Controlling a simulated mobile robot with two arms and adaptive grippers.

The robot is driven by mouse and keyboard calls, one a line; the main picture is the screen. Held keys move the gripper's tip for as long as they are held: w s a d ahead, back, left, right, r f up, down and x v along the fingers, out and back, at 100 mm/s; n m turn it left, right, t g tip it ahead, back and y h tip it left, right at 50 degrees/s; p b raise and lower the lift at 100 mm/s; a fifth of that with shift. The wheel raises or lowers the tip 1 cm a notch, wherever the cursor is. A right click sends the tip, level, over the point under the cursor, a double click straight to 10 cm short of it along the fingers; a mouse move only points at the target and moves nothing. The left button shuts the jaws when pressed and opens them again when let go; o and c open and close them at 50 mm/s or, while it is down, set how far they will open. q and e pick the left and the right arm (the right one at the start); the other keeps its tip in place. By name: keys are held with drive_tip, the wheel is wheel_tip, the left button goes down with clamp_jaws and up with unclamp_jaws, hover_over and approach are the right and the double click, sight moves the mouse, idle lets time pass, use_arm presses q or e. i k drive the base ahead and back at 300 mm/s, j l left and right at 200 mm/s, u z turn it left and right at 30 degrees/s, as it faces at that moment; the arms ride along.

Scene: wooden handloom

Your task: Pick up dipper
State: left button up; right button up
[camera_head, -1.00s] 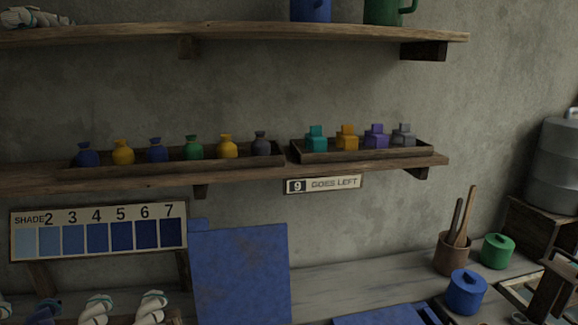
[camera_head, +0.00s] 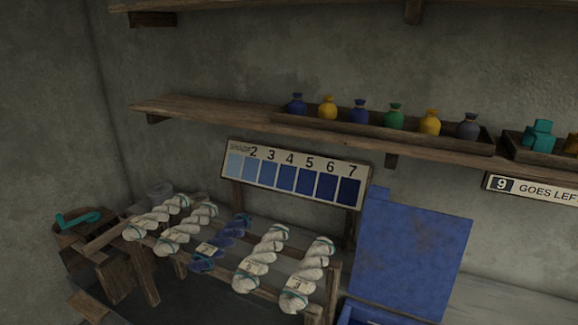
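I cannot clearly make out a dipper. A teal thing with a curved end (camera_head: 78,218) lies on top of a wooden bucket-like container (camera_head: 72,238) at the far left; it may be the dipper, but it is too small to tell. Neither of my grippers is in view.
White skeins (camera_head: 262,258) and a blue skein (camera_head: 220,243) lie across a wooden rack. Behind it stands the shade board (camera_head: 296,175). A blue panel (camera_head: 412,250) stands to the right. Above, a shelf (camera_head: 200,112) bears small bottles (camera_head: 394,117) in a tray.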

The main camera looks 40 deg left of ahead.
sight(197, 199)
drive_tip(key=u, duration=1.8)
drive_tip(key=i+j+z, duration=0.15)
drive_tip(key=z, duration=0.35)
drive_tip(key=i+j+z, duration=0.1)
drive_tip(key=j+z, duration=0.25)
drive_tip(key=z, duration=0.15)
drive_tip(key=j+z, duration=0.3)
drive_tip(key=z, duration=0.2)
drive_tip(key=i+j, duration=0.05)
